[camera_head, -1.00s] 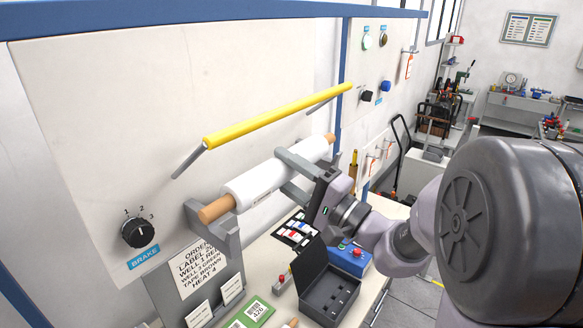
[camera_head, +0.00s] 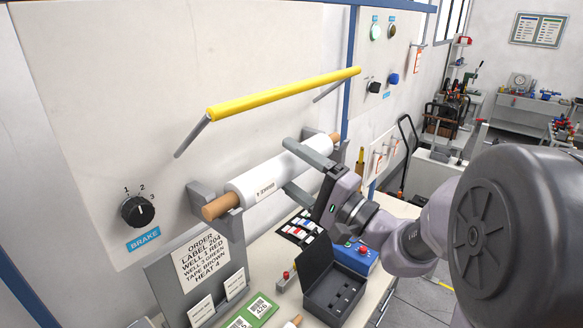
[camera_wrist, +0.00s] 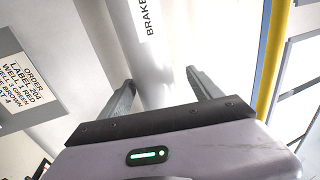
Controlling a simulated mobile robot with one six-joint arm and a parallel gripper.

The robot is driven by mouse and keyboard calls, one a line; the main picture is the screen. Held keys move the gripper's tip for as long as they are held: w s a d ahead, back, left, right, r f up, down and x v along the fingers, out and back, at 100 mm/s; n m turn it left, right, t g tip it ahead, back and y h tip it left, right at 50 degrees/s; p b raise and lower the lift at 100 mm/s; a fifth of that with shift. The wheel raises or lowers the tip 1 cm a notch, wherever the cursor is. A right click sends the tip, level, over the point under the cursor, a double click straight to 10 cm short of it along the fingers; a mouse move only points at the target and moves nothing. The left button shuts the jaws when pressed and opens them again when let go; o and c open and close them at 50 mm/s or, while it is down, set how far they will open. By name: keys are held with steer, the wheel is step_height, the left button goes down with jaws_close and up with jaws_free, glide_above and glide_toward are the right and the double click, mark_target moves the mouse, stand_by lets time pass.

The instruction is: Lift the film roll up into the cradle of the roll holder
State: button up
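The white film roll (camera_head: 279,174) lies on its side along the panel, with brown core ends showing. A small printed label shows on its near side. Its left core end rests in the notch of the grey roll holder (camera_head: 234,225). The right core end lies near the holder's far arm, where contact is partly hidden. My gripper (camera_head: 285,167) comes from the right, one finger above the roll and one below. The fingers look spread, with a gap to the roll. The wrist view shows both fingers (camera_wrist: 155,85) apart, with pale white surface beyond.
A yellow bar (camera_head: 285,91) juts from the panel above the roll. The brake knob (camera_head: 138,211) is at left. Below stand an order sign (camera_head: 202,260), an open black box (camera_head: 335,296), a blue box with red button (camera_head: 361,259) and green cards (camera_head: 262,308).

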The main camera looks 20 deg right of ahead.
steer(key=shift+f, duration=0.1)
steer(key=b+v, duration=0.8)
steer(key=v, duration=0.9)
steer(key=shift+s, duration=0.15)
steer(key=shift+d, duration=0.1)
